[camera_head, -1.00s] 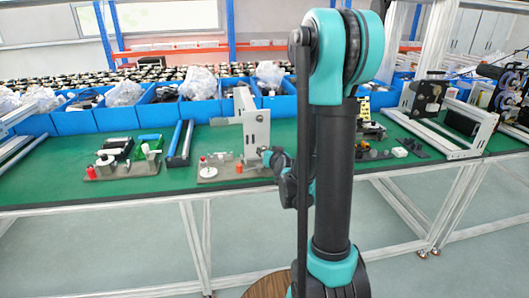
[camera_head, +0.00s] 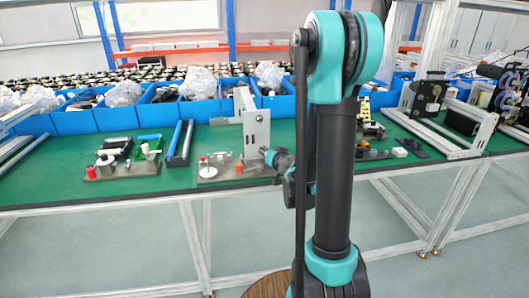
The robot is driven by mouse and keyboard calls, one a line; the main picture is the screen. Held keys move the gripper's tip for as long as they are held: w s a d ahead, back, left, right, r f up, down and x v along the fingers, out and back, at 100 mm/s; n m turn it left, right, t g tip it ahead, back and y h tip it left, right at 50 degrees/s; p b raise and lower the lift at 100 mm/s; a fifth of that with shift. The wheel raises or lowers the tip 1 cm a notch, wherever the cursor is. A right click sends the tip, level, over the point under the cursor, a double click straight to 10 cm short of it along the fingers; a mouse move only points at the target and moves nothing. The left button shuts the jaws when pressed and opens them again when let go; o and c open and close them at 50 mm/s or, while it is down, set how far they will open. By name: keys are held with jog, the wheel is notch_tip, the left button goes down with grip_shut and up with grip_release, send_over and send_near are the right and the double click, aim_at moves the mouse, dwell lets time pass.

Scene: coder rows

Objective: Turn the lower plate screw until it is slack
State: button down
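A light grey upright plate (camera_head: 255,130) stands on a fixture base (camera_head: 235,172) on the green bench, left of my arm. Its screws are too small to make out, and I cannot single out the lower one. The end of my arm, with my gripper (camera_head: 266,153), is at the lower right edge of the plate. It is close to the plate, but I cannot tell whether it touches. The fingers are too small and partly hidden, so their opening does not show.
Left of the plate are a second fixture with a red knob (camera_head: 91,171) and a tray with blue rods (camera_head: 180,143). Blue bins (camera_head: 78,122) line the back. A metal frame fixture (camera_head: 440,125) stands at the right. My upper arm blocks the middle.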

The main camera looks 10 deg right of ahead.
jog(key=shift+s+a+n+h, duration=0.15)
jog(key=shift+n+h, duration=0.65)
jog(key=shift+n, duration=0.9)
jog(key=shift+a+n+h, duration=0.1)
jog(key=shift+n+h, duration=0.9)
jog(key=shift+n, duration=0.9)
jog(key=c, duration=1.6)
grip_release()
jog(key=shift+o, duration=0.2)
jog(key=m+y, duration=0.1)
jog(key=m, duration=0.2)
jog(key=shift+d+m+y, duration=0.2)
jog(key=shift+m+y, duration=0.1)
jog(key=shift+y, duration=0.1)
jog(key=shift+d+m+y, duration=0.1)
jog(key=shift+m+y, duration=0.8)
jog(key=shift+m, duration=0.9)
